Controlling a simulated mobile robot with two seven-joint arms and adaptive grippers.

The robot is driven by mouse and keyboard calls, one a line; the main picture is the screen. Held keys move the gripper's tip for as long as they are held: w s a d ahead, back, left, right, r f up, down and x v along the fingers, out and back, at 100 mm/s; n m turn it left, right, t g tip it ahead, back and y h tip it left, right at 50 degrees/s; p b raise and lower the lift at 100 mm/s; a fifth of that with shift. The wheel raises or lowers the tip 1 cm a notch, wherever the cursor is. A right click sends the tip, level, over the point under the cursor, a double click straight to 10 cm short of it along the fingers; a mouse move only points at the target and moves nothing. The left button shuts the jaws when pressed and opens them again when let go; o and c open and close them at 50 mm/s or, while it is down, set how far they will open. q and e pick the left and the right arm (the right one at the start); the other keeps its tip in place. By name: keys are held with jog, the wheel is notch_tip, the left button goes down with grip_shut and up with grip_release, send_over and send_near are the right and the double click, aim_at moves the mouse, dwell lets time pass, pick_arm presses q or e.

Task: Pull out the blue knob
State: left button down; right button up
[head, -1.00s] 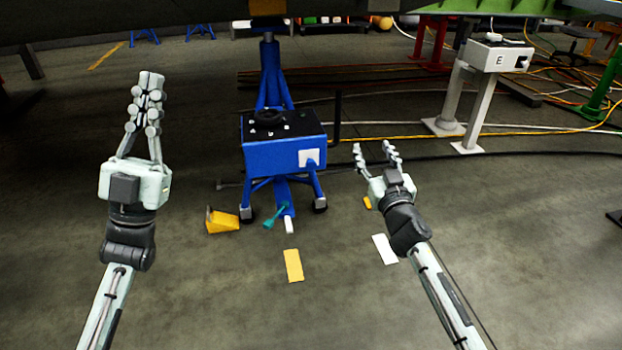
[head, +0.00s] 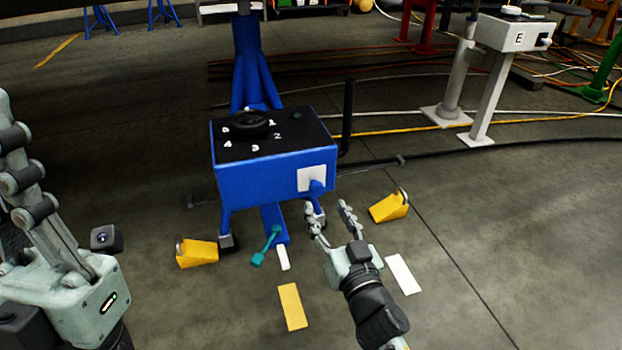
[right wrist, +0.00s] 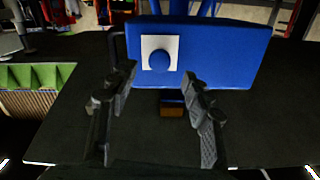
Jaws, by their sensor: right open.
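The blue knob (head: 317,186) sits on a white square plate (head: 304,179) on the front right of a blue box with a black top (head: 250,182). In the right wrist view the round knob (right wrist: 159,61) shows face-on, ahead of and between the fingers. My right gripper (head: 328,212) is open and empty, just in front of and below the knob, apart from it. Its two fingers also show in the right wrist view (right wrist: 160,78). My left gripper (head: 15,150) is at the left edge, partly cut off, and its fingertips are out of frame.
Yellow chocks (head: 198,253) and (head: 389,207) lie on the floor beside the stand. A teal lever (head: 266,246) sticks out below the box. A grey pedestal (head: 490,80) marked E stands at back right, with cables (head: 400,128) across the floor.

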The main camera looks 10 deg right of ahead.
aim_at(318, 192)
jog(key=w, duration=0.7)
jog(key=shift+a, duration=0.2)
grip_shut()
